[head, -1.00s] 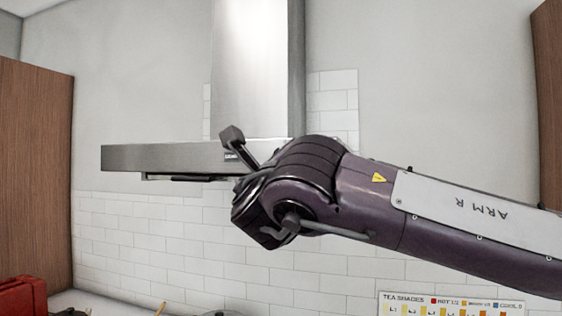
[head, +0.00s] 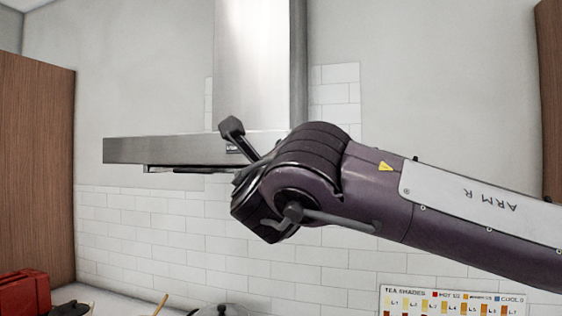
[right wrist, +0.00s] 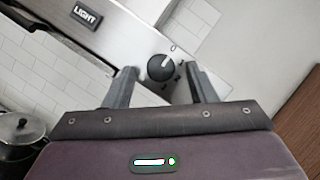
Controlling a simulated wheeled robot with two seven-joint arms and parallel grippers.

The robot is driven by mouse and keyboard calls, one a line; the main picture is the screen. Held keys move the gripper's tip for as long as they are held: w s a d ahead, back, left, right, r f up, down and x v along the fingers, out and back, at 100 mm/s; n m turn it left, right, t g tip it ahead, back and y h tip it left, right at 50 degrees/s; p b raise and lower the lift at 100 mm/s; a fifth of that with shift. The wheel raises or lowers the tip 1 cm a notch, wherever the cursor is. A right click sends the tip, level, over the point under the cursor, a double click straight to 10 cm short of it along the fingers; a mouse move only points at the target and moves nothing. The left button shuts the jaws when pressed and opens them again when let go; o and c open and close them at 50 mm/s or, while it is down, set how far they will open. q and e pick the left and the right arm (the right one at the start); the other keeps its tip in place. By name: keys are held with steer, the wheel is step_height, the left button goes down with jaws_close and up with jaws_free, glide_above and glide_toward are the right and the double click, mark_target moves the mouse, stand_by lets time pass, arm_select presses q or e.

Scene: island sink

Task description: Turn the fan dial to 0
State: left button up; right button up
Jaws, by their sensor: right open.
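The fan dial (right wrist: 161,67) is a round black knob with a pale pointer mark on the hood's steel front. In the right wrist view it sits between and just beyond the fingertips of my right gripper (right wrist: 163,72). The fingers are apart and I see no contact with the dial. A small "0" mark shows at the dial's upper right, and the pointer leans toward that side. In the head view my right arm and hand hide the dial on the range hood (head: 165,149). My left gripper is not in view.
A "LIGHT" label (right wrist: 86,16) is on the hood front beside the dial. A pot with a lid (right wrist: 20,128) stands below at the left. A red box (head: 24,292) and a tea-shades chart (head: 450,302) are low in the head view. White tiles back the hood.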

steer(key=b+v, duration=0.4)
steer(key=v, duration=0.2)
steer(key=shift+s, duration=0.35)
